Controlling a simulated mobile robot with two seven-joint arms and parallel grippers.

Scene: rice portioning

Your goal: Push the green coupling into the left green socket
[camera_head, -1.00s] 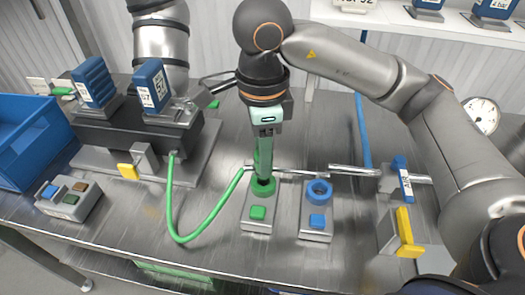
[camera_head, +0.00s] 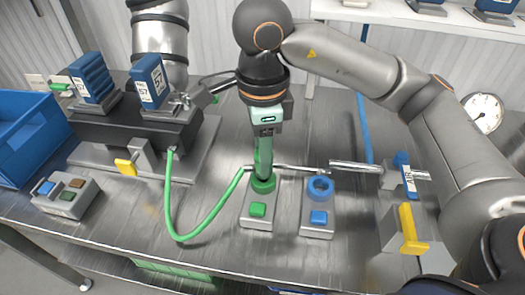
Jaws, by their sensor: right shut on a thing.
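My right gripper (camera_head: 264,152) points down over the left green socket (camera_head: 263,186), with its fingers shut on the green coupling. The coupling (camera_head: 263,170) is mostly hidden between the fingers, upright and in line with the socket ring. I cannot tell how deep it sits in the ring. A green hose (camera_head: 183,239) loops from the dark block at the left up toward the coupling. The socket stands on a grey base with a green button (camera_head: 258,210). My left gripper (camera_head: 186,101) is by the dark block, partly hidden, and its jaws are unclear.
A blue socket (camera_head: 320,188) on a similar base stands just right. Farther right are a metal pipe with a blue-handled valve (camera_head: 407,178) and a yellow lever (camera_head: 410,228). A button box (camera_head: 66,195) and a blue bin (camera_head: 27,137) are at the left. The front table is clear.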

